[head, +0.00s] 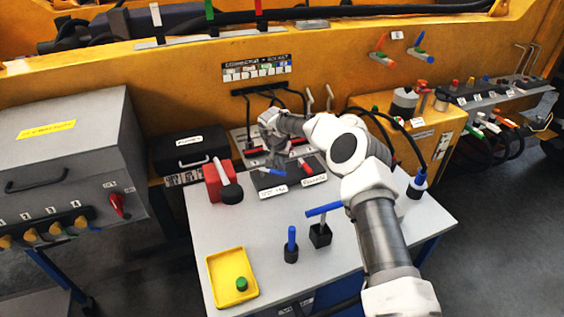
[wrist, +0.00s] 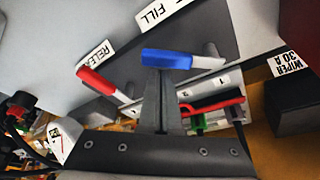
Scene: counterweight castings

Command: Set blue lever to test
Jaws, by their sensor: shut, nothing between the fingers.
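The blue lever (head: 272,169) sits on a dark panel (head: 290,174) at the back of the grey table. In the wrist view the blue lever (wrist: 167,59) lies nearly level, its white end to the right. My gripper (head: 276,158) is over the panel. In the wrist view my gripper (wrist: 161,75) is shut and empty, its tips at the blue lever; I cannot tell whether they touch. A red lever (wrist: 95,80) is left of it.
A blue T-handle (head: 322,209), a blue-capped post (head: 291,240) and a yellow tray (head: 232,275) stand on the table. A dark block (wrist: 292,106) is at right in the wrist view.

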